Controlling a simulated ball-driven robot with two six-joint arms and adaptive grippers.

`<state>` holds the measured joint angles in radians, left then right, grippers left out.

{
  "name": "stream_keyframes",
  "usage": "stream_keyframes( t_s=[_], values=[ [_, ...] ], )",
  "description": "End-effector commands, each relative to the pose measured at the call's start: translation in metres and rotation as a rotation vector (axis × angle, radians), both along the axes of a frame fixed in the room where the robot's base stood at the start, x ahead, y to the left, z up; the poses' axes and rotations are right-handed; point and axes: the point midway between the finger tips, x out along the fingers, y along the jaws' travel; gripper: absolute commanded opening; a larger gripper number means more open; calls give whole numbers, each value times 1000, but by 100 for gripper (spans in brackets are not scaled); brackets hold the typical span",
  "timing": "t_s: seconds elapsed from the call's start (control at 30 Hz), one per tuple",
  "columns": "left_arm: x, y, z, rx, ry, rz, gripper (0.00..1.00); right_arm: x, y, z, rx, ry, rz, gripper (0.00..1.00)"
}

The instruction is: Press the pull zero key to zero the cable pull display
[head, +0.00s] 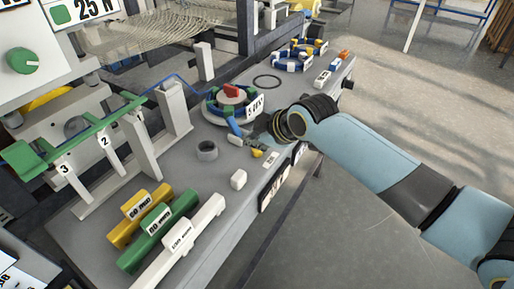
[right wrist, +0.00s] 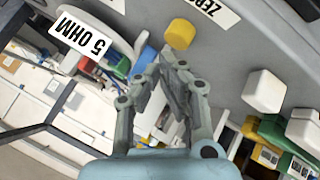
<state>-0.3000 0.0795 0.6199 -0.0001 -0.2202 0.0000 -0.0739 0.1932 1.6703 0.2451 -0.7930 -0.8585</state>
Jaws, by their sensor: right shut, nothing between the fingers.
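A small yellow key (right wrist: 180,33) stands on the grey bench beside a white label reading ZERO (right wrist: 212,8), partly cut off. The key also shows in the head view (head: 257,153), just below my right gripper (head: 248,137). In the right wrist view my right gripper (right wrist: 175,72) is shut and empty. Its fingertips appear close to the key; I cannot tell whether they touch it. A sign reading 25 N (head: 96,8) is at the top left of the head view; I cannot tell if it is the pull display. My left gripper is not in view.
A blue and green coil with a 5 OHM tag (head: 255,105) stands close behind the gripper. Yellow, green and white labelled bars (head: 168,232) lie at the front. The bench edge is to the right.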

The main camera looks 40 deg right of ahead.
Motion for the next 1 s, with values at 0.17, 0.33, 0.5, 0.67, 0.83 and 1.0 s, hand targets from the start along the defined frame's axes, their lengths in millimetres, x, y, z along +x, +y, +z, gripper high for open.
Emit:
stream_keyframes(
  t_s=[0.17,0.33,0.5,0.67,0.83,1.0],
  values=[
    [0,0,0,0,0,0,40,0,0,0,0,0,0,0],
    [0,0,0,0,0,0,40,0,0,-2,0,0,0,0],
    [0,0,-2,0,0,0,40,0,0,-7,0,0,0,0],
    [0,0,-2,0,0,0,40,0,0,-8,0,-1,0,0],
    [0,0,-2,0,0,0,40,0,0,-8,0,0,0,0],
    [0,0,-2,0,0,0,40,0,0,-9,0,0,0,0]
  ],
)
